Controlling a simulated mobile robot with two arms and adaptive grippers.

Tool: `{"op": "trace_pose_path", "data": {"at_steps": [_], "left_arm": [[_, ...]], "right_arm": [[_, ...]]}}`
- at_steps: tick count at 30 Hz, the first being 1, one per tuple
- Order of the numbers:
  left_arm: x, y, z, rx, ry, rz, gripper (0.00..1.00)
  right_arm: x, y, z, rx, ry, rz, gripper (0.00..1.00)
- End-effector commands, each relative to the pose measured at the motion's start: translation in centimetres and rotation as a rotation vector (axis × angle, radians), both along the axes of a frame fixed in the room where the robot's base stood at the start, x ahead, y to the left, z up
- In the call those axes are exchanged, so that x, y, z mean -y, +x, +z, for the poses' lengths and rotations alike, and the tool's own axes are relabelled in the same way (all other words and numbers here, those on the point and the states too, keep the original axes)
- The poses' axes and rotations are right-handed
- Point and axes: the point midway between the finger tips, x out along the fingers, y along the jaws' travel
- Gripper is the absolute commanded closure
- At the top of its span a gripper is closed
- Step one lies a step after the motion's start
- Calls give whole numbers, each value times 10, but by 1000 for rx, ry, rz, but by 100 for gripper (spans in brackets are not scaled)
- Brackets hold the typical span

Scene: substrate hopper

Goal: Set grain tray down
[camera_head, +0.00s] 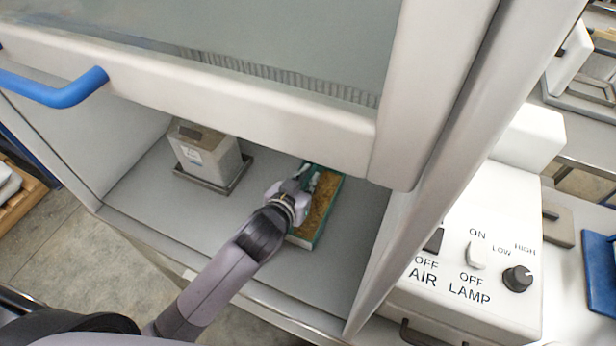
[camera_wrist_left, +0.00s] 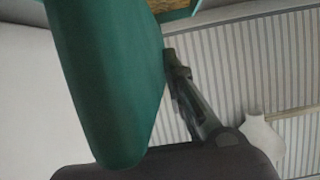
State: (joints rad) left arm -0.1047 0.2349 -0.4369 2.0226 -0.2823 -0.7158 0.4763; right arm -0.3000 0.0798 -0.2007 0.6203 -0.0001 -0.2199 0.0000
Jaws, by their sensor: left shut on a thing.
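The grain tray (camera_head: 305,242) is a green rectangular tray with yellow-brown grain in it. In the head view it is inside the cabinet, at the right of the cabinet floor. My left gripper (camera_head: 303,181) reaches in from the lower left and is shut on the tray's left side. The fingertips are partly hidden by the wrist. In the left wrist view the tray's green wall (camera_wrist_left: 110,80) fills the left middle, beside a dark finger (camera_wrist_left: 190,95). I cannot tell whether the tray touches the floor. My right gripper is not in view.
A grey box-shaped container (camera_head: 205,155) stands on a dark base at the back left of the cabinet floor (camera_head: 150,205). The raised sash with a blue handle (camera_head: 55,92) hangs above. A white control box (camera_head: 475,270) with switches stands outside, right of the cabinet post (camera_head: 425,170).

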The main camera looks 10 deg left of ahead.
Motion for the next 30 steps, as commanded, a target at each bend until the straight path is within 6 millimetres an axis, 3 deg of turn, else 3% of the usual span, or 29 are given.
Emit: {"op": "trace_pose_path", "data": {"at_steps": [4, 5, 13, 24, 30], "left_arm": [[0, 1, 0, 5, -1, -1, 100], [0, 0, -2, 0, 0, 0, 87], [0, 0, -1, 0, 0, 0, 69], [0, -1, 1, 0, 0, 0, 69], [-4, -23, 8, 0, 0, -1, 69]], "right_arm": [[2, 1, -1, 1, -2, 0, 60], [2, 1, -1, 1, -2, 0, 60], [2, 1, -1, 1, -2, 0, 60], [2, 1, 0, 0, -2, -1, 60], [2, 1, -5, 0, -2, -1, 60]]}}
